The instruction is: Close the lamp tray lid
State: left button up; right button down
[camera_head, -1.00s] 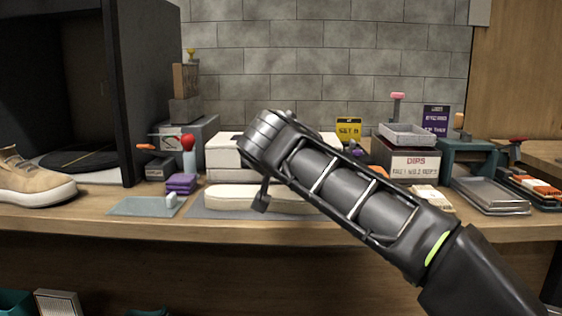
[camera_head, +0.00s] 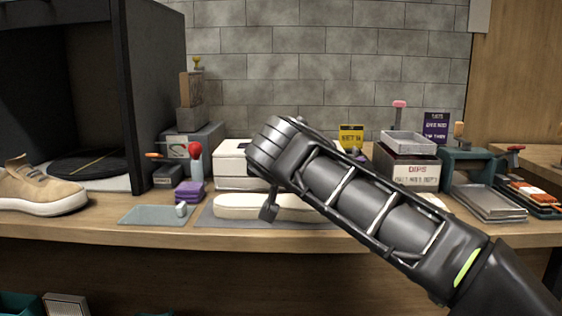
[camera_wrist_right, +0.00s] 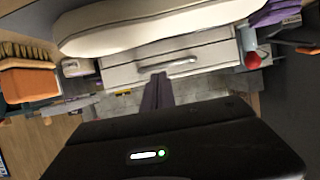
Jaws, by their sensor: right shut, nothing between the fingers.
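A white box (camera_head: 232,165) stands on the bench behind a long white sole-shaped piece (camera_head: 235,206). I take the box for the lamp tray; much of it is hidden behind my right arm. In the right wrist view, which is upside down, the box front (camera_wrist_right: 205,57) shows a seam and a grey bar handle (camera_wrist_right: 181,67). My right gripper (camera_wrist_right: 158,78) is shut and empty, its dark fingertips beside the left end of the handle; I cannot tell whether they touch. In the head view its fingers are hidden by the wrist. My left gripper is not in view.
A grey mat (camera_head: 208,216) lies under the sole piece. A red-topped bottle (camera_head: 196,165), purple blocks (camera_head: 188,192) and a glass plate (camera_head: 148,215) stand left of the box. A tan shoe (camera_head: 38,190) is farther left. Metal trays (camera_head: 488,202) lie at right.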

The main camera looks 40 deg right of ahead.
jog(key=s+a+f, duration=0.2)
jog(key=s, duration=0.1)
jog(key=s+a+f, duration=0.1)
jog(key=shift+s+a+f, duration=0.2)
jog(key=shift+s, duration=0.15)
dwell(0.3)
